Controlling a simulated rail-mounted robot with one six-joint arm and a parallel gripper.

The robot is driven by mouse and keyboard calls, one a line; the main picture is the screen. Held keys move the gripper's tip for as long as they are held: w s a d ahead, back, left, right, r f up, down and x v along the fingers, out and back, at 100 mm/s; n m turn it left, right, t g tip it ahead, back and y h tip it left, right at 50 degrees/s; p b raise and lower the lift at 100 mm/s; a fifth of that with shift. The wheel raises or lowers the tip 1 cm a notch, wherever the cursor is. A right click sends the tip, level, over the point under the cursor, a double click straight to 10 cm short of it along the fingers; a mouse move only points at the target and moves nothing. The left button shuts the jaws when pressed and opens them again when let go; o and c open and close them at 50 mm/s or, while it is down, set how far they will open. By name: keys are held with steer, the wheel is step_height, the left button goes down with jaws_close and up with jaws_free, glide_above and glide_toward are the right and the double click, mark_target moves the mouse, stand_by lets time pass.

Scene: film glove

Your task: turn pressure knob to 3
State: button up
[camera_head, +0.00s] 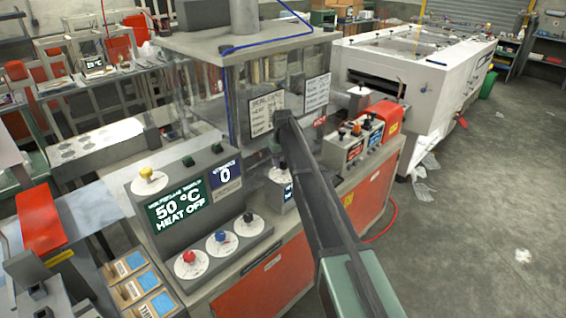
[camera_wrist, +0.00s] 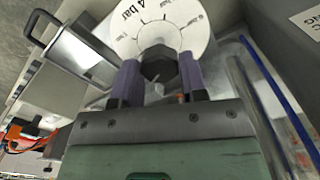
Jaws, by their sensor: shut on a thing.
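The pressure knob (camera_wrist: 158,66) is dark and faceted, in the middle of a round white dial (camera_wrist: 160,28) in the wrist view. The dial carries bar markings, one reading "4 bar" at its upper left. My gripper (camera_wrist: 158,80) has its two purple-grey fingers on either side of the knob, shut on it. The lower part of the knob lies between the fingers, and I cannot tell exactly where it points. In the head view my arm reaches to the clear-walled machine (camera_head: 205,95), and the fingers are too small to make out there.
A control panel with a "50 °C HEAT OFF" screen (camera_head: 178,205), a yellow knob (camera_head: 147,173) and red, blue and black knobs (camera_head: 221,237) stands left of my arm. A red-and-grey switch box (camera_head: 355,140) is to the right. A blue tube (camera_wrist: 275,85) runs beside the gripper.

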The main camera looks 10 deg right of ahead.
mark_target(284, 163)
steer(key=m, duration=1.4)
steer(key=shift+d, duration=0.1)
stand_by(0.3)
steer(key=o, duration=0.9)
steer(key=shift+r, duration=0.1)
step_height(284, 163, up, 10)
steer(key=p, duration=1)
steer(key=shift+r+p, duration=0.25)
steer(key=shift+p, duration=0.15)
